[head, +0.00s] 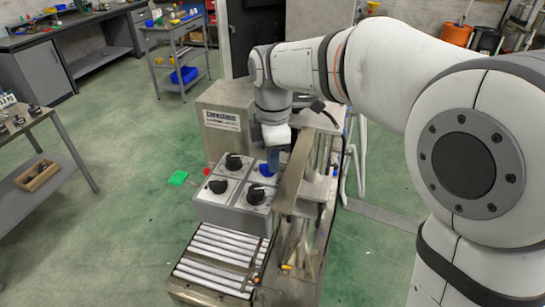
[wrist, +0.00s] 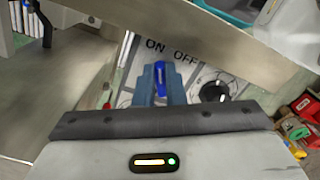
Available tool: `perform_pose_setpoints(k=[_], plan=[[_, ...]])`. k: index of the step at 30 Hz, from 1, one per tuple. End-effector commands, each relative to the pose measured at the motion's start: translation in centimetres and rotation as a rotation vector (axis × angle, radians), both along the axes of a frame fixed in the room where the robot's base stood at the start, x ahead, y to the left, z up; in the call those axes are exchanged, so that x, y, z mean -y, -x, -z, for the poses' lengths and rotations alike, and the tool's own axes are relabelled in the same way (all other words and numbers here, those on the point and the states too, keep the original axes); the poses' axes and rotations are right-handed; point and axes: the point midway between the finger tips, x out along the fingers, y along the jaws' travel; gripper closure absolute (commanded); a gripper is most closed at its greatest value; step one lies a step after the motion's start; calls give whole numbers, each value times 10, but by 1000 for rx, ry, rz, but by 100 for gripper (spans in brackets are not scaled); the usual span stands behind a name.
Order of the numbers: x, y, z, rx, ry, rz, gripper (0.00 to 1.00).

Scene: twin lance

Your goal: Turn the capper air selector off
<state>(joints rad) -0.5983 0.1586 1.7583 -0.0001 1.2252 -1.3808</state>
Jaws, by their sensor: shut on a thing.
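The capper air selector is a blue knob (wrist: 160,78) on a grey panel, and it also shows in the head view (head: 265,170). In the wrist view the labels ON and OFF stand above it. Its narrow handle points up the picture, nearer the ON label than the OFF label. My gripper (head: 273,160) reaches down onto the knob from above. In the wrist view its blue-grey fingers lie on both sides of the handle, shut on it. The lower part of the knob is hidden by my gripper.
Black knobs (head: 237,162) share the grey control box (head: 230,212). A metal bar (head: 293,170) and posts stand close right of my gripper; the bar's plate crosses the wrist view. A roller conveyor (head: 220,260) is in front.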

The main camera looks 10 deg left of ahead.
Motion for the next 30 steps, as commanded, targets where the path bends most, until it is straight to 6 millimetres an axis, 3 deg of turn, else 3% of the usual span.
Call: perform_pose_setpoints(k=[8, 30], plan=[[0, 2, -1, 1, -2, 163, 100], [-1, 9, -1, 1, -2, 821, 100]])
